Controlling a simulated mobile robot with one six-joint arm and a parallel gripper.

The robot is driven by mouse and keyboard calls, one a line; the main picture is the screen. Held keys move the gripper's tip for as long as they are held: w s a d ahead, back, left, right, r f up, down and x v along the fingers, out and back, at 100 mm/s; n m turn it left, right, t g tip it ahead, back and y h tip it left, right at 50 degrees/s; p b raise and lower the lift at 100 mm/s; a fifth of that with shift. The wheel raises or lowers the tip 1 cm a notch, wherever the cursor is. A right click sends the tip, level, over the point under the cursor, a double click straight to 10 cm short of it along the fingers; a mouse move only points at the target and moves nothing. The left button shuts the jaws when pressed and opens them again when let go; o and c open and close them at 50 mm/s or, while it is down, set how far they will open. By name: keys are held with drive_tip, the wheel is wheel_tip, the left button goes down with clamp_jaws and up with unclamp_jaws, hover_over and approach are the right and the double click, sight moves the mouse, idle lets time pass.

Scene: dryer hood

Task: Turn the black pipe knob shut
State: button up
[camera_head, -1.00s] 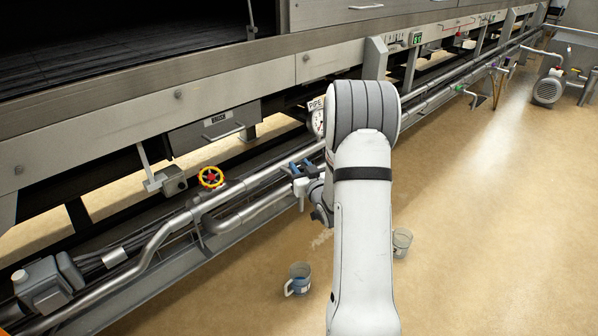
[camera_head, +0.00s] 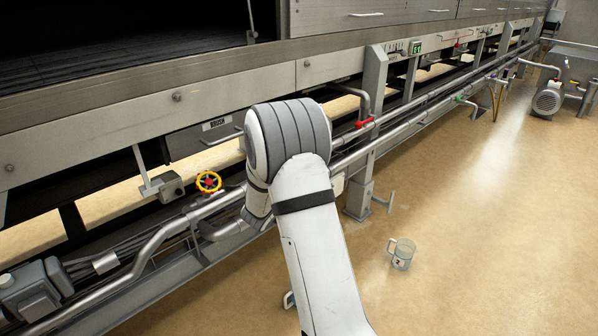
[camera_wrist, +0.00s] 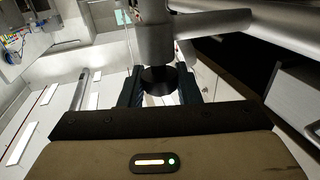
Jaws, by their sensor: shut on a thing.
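The black knob (camera_wrist: 158,79) shows in the wrist view as a short dark cylinder at the end of a grey pipe fitting (camera_wrist: 156,38). My gripper (camera_wrist: 160,92) has one dark finger on each side of it and is shut on it. The knob's turned position cannot be read from here. In the head view my arm hides both the gripper and the knob, in front of the pipes (camera_head: 150,246) along the machine's side.
A yellow handwheel with a red hub (camera_head: 208,182) sits on the pipes left of my arm. A red lever (camera_head: 363,122) is to the right.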

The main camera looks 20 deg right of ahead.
drive_tip(key=m+g+h+p, duration=0.1)
drive_tip(key=m+g, duration=0.1)
drive_tip(key=g, duration=0.1)
drive_tip(key=m+g+h+p, duration=0.1)
drive_tip(key=m+g+p, duration=0.1)
drive_tip(key=shift+d+r+g+h, duration=0.1)
drive_tip(key=shift+r+g+h, duration=0.1)
drive_tip(key=shift+g+h, duration=0.15)
drive_tip(key=shift+f+m+g+h+p, duration=0.15)
drive_tip(key=shift+m+g+h+p, duration=0.1)
drive_tip(key=shift+m+g+p, duration=0.95)
drive_tip(key=shift+s+d+g, duration=0.1)
drive_tip(key=shift+d+g, duration=0.05)
drive_tip(key=shift+g, duration=0.5)
drive_tip(key=o, duration=1)
drive_tip(key=shift+c, duration=0.2)
wheel_tip(320, 180, up, 10)
drive_tip(key=p, duration=0.3)
